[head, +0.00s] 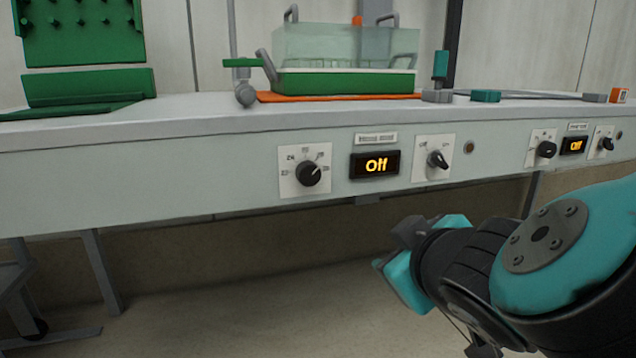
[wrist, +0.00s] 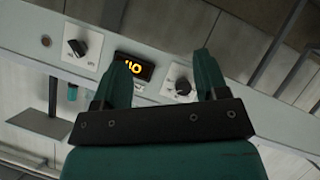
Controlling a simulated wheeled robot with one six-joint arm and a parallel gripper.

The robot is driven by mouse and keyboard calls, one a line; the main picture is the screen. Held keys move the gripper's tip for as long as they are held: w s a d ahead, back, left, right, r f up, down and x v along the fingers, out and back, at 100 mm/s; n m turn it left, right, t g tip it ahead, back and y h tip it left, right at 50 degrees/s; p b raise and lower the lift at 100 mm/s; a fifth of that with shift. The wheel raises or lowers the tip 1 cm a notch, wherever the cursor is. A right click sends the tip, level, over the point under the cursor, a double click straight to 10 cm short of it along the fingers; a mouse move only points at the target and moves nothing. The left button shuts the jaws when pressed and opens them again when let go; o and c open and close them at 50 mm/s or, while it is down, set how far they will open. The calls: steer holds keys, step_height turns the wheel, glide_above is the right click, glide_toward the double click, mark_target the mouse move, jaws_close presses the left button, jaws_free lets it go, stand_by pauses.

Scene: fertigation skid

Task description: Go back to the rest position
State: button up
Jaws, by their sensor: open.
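My gripper (head: 418,248) is at the lower right of the head view, in front of and below the bench's front panel. In the wrist view my gripper (wrist: 160,75) shows two dark green fingers spread apart with nothing between them. The fingers appear clear of the panel. The panel's left dial (head: 308,173) has a black knob on a white plate. A smaller knob (head: 438,159) sits right of the display. The wrist view shows the display (wrist: 134,67) inverted, with a knob on each side.
On the bench (head: 180,115) stand a clear tank (head: 345,48) with a green base on an orange mat and a green pegboard (head: 80,30). A second display (head: 572,146) and knobs are further right. The floor (head: 250,310) under the bench looks mostly free, with bench legs at left.

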steer(key=s+d+r+g+y+p, duration=0.2)
steer(key=s+r+g+p, duration=0.3)
steer(key=s+g, duration=0.15)
steer(key=s+d+r+g+y+p, duration=0.1)
steer(key=s+r+g+y+p, duration=0.1)
steer(key=s+r+g+p, duration=0.45)
step_height(320, 180, up, 34)
steer(key=s+p, duration=0.1)
steer(key=p, duration=3.4)
steer(key=shift+f+m+t, duration=0.25)
steer(key=shift+m+t, duration=0.05)
steer(key=shift+t, duration=0.1)
steer(key=shift+s, duration=0.1)
